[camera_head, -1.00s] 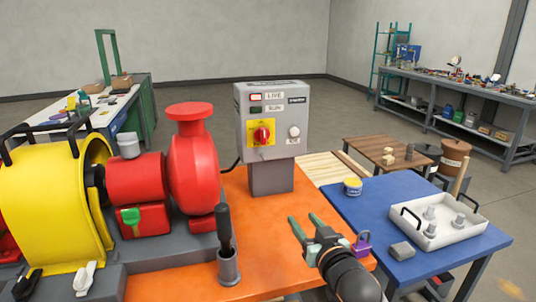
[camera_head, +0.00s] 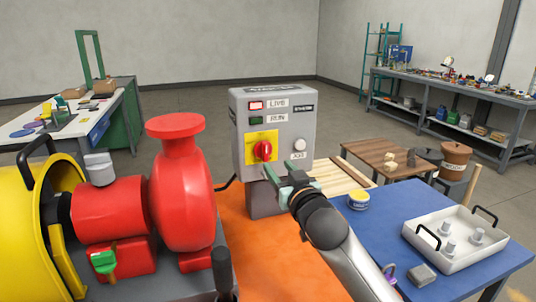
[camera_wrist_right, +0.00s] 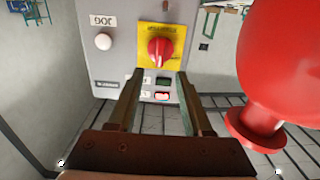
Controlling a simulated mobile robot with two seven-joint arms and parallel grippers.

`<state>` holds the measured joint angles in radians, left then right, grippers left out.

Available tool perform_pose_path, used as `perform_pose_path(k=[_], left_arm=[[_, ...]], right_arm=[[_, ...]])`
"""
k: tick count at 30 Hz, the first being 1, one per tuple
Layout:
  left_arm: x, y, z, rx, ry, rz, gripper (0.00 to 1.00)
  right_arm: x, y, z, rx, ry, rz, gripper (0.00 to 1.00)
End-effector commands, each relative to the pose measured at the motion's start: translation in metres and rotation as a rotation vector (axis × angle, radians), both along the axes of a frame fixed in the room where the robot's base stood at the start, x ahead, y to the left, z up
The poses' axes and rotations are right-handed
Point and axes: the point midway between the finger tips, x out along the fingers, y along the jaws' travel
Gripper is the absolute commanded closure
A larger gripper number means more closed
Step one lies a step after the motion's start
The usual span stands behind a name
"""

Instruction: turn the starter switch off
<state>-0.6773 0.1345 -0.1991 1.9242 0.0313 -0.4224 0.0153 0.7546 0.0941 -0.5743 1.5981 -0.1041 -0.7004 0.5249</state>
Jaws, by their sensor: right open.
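The starter box (camera_head: 238,160) is a grey box on a pedestal. Its switch is a red knob (camera_head: 263,151) on a yellow plate, and the knob's grip looks about upright. The LIVE lamp (camera_head: 256,105) is red and the RUN lamp (camera_head: 256,120) is dark green. My right gripper (camera_head: 274,174) is open and empty, just below and in front of the knob. In the right wrist view, upside down, the red knob (camera_wrist_right: 160,50) lies beyond the tips of the parted fingers (camera_wrist_right: 157,78), apart from them. My left gripper is not in view.
A red pump (camera_head: 182,195) stands left of the box on the orange bench top. A white knob (camera_head: 299,145) sits right of the switch.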

Motion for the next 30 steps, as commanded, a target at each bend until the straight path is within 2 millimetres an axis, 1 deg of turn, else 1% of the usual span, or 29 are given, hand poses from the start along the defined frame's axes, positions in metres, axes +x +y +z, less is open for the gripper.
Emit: perform_pose_path(k=[1,6,15,21,30], left_arm=[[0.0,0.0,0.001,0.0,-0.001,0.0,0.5],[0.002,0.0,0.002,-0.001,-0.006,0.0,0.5],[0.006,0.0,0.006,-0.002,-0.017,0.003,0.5],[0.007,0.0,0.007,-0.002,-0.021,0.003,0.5],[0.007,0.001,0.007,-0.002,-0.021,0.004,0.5]], right_arm=[[0.007,0.003,0.001,-0.001,0.001,-0.001,0.5],[0.029,0.01,0.001,-0.001,0.001,0.0,0.5],[0.062,0.021,0.0,-0.001,0.0,0.0,0.5],[0.074,0.025,0.0,0.0,0.0,0.001,0.5],[0.078,0.026,0.0,0.0,0.0,0.001,0.5]])
